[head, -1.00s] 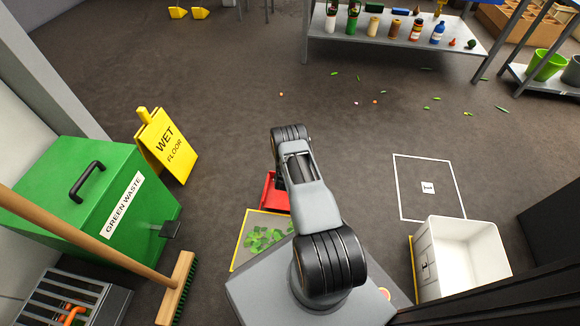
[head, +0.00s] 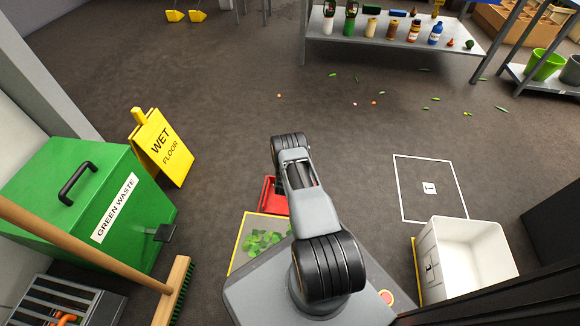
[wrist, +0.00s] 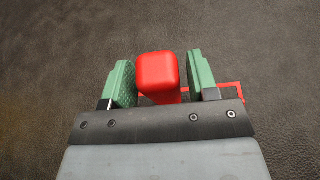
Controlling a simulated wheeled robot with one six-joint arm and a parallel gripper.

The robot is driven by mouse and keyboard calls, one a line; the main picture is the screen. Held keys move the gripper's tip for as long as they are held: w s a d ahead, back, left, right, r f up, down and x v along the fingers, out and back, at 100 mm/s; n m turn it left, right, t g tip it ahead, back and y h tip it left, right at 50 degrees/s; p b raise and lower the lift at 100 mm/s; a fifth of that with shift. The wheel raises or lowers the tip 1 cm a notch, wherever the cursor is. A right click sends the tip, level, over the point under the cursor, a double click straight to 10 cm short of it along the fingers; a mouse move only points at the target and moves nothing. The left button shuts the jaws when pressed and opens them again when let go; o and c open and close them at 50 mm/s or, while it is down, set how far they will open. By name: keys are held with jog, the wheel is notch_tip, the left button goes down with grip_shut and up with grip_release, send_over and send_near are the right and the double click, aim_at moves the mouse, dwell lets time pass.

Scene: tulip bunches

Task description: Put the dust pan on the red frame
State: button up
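In the wrist view, a red block-like part, likely the handle of the dust pan (wrist: 157,70), stands between the two green fingers of my gripper (wrist: 160,80). It is close to the left finger, and a narrow gap shows at the right finger, so the gripper looks open around it. A thin red outline, which may be the red frame (wrist: 229,85), shows behind the right finger. In the head view, a red shape (head: 274,200) lies on the floor, partly hidden by my arm; I cannot tell whether it is pan or frame. The fingers are hidden there.
A yellow frame (head: 237,245) with green leaves lies near my base. A green waste bin (head: 60,200), a wet-floor sign (head: 164,150) and a broom (head: 175,290) stand left. A white bin (head: 480,258) and a white floor frame (head: 398,190) are right. Floor ahead is mostly open.

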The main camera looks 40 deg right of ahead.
jog(key=shift+o, duration=0.4)
jog(key=shift+r, duration=0.1)
jog(key=r+p+v, duration=0.1)
jog(key=p+v, duration=0.4)
jog(key=v, duration=0.7)
jog(key=w+d+r+m+g+h, duration=0.1)
jog(key=d+r+m+g+h, duration=0.15)
jog(key=r, duration=0.55)
jog(key=w+d+r+m+g+h, duration=0.1)
jog(key=d+r+m+g+h, duration=0.1)
jog(key=r+m, duration=0.35)
jog(key=s+a+r+m+g, duration=0.1)
jog(key=s+r+m+g, duration=0.25)
jog(key=r, duration=0.45)
jog(key=s+a+r+m+g, duration=0.1)
jog(key=s+r+m+g, duration=0.1)
jog(key=r+m, duration=0.35)
jog(key=s+a+r+m+t+y, duration=0.1)
jog(key=s+a+r+m+y, duration=0.2)
jog(key=a, duration=0.4)
jog(key=s+a+r+m+t+y, duration=0.1)
jog(key=s+a+r+m+y, duration=0.2)
jog(key=s+a+r+y, duration=0.3)
jog(key=s+a+r+m+t+y, duration=0.1)
jog(key=s+a+r+m+y, duration=0.3)
jog(key=a+r, duration=0.3)
jog(key=shift+s+a+y, duration=0.2)
jog(key=shift+a+y, duration=0.25)
jog(key=shift+a, duration=0.45)
